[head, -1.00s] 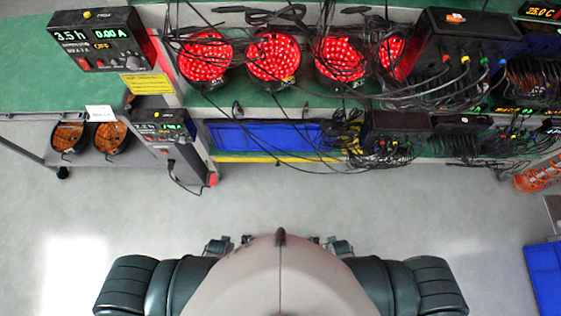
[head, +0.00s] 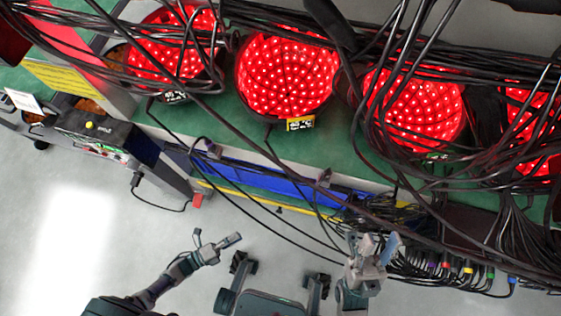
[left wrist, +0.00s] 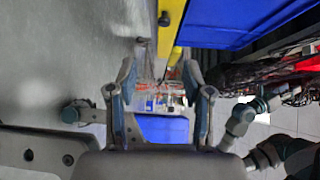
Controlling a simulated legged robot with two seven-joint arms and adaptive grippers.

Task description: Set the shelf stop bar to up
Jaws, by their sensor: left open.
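The yellow shelf stop bar (head: 262,207) runs along the front of the lower shelf, below a blue bin. In the left wrist view the yellow bar (left wrist: 171,22) runs from the top toward the gap between my fingers. My left gripper (head: 217,241) is open and empty, in front of the bar and apart from it. Its two fingers (left wrist: 159,78) stand wide apart in the left wrist view. My right gripper (head: 377,245) is near the right end of the bar, in front of hanging cables; its fingers look apart. Cables hide parts of the bar.
Burn-in units with red lights (head: 287,75) stand on the green upper shelf. Loose black cables (head: 240,205) hang across the shelf front. A blue bin (head: 262,180) sits behind the bar. A control box (head: 95,135) stands at left. The grey floor (head: 60,230) at lower left is clear.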

